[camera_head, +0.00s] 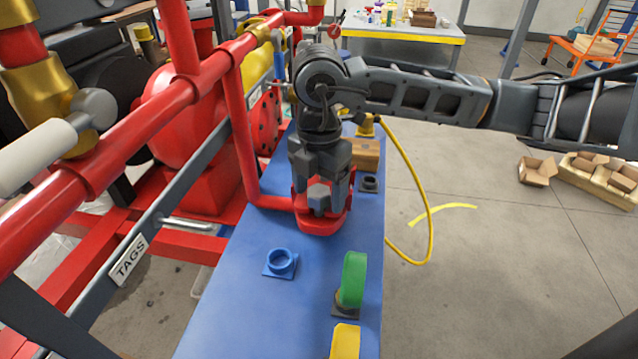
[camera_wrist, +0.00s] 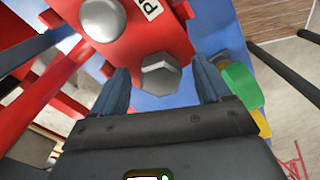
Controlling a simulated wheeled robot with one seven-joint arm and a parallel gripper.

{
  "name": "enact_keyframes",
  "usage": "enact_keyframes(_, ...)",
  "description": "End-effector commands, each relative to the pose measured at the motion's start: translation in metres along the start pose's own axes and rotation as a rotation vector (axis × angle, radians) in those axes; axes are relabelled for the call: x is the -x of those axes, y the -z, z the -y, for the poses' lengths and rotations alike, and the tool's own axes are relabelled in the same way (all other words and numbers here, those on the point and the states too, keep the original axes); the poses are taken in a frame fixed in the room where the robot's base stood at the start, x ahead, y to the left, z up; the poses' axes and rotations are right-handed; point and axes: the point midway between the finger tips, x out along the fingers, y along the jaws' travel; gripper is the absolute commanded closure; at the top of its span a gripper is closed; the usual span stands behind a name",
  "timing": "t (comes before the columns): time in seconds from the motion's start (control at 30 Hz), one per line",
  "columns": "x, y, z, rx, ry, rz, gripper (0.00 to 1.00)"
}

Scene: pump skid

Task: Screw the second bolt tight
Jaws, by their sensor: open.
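My gripper (camera_head: 320,200) points down over a red flange (camera_head: 318,225) on the blue bench. In the wrist view my gripper (camera_wrist: 163,82) is open, with one finger on each side of a grey hex bolt head (camera_wrist: 160,73). Gaps show between the bolt head and both fingers, so it is not gripped. The bolt sits at the edge of the red flange (camera_wrist: 140,40). A second grey bolt head (camera_wrist: 103,18) sits on the flange to the upper left, near a white label. How far each bolt is screwed in cannot be told.
A red pipe (camera_head: 240,140) stands close to the left of my gripper. A green ring (camera_head: 352,280), a yellow block (camera_head: 345,342) and a blue socket (camera_head: 281,263) are nearer on the bench (camera_head: 235,310). A wooden block (camera_head: 367,153) and yellow hose (camera_head: 425,190) are behind and right.

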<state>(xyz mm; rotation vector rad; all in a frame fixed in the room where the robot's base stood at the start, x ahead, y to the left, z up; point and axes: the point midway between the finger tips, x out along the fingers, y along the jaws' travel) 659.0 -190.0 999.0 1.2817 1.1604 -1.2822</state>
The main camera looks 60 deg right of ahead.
Motion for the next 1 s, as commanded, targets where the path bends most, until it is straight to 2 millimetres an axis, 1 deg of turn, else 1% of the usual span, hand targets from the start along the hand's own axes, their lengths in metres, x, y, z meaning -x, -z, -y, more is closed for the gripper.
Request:
enact_keyframes(0.03, 0.0001, 0.0, 0.0, 0.0, 0.0, 0.0, 0.25)
enact_keyframes(0.07, 0.0001, 0.0001, 0.0, 0.0, 0.0, 0.0, 0.28)
enact_keyframes(0.67, 0.0004, 0.0002, 0.0, 0.0, 0.0, 0.0, 0.85)
enact_keyframes(0.7, 0.0004, 0.0002, 0.0, 0.0, 0.0, 0.0, 0.56)
enact_keyframes(1.0, 0.0004, 0.0002, 0.0, 0.0, 0.0, 0.0, 0.85)
